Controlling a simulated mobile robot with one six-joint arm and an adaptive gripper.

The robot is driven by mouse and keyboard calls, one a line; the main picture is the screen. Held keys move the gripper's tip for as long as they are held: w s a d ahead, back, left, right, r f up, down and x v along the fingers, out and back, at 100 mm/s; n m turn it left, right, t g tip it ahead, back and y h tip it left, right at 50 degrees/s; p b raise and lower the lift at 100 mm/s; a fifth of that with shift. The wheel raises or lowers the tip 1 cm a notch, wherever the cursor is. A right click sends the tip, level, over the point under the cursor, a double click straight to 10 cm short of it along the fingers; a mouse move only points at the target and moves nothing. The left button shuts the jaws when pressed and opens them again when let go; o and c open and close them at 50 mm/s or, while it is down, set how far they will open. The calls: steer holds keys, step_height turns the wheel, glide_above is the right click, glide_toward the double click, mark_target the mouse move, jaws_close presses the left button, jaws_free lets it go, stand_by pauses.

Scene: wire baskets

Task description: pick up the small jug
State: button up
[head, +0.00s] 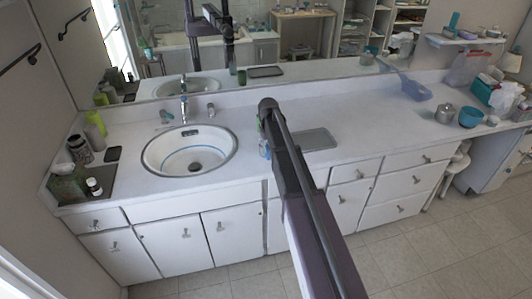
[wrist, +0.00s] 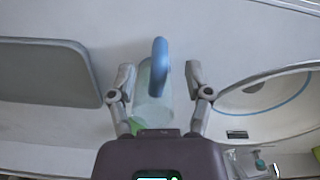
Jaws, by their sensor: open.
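The small jug (wrist: 152,98) is pale and translucent, with a thick blue handle (wrist: 160,65) facing the wrist camera. It stands on the white counter between the sink and a grey mat. My gripper (wrist: 160,82) is open, with one finger on each side of the jug. I see gaps between the fingers and the jug's sides. The jug's lower end is partly hidden by my gripper's body. In the head view only a bluish sliver of the jug (head: 264,149) shows beside my arm, which hides the rest and my gripper's fingers.
The round sink (head: 188,152) lies left of the jug, with a tap (head: 184,108) behind it. The grey mat (head: 312,140) lies flat to the right. A metal pot (head: 445,113) and a blue bowl (head: 470,117) stand far right. A mirror rises behind the counter.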

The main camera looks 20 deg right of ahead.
steer(key=shift+f, duration=0.1)
steer(key=shift+f+b, duration=2.55)
steer(key=shift+b, duration=0.05)
jaws_close()
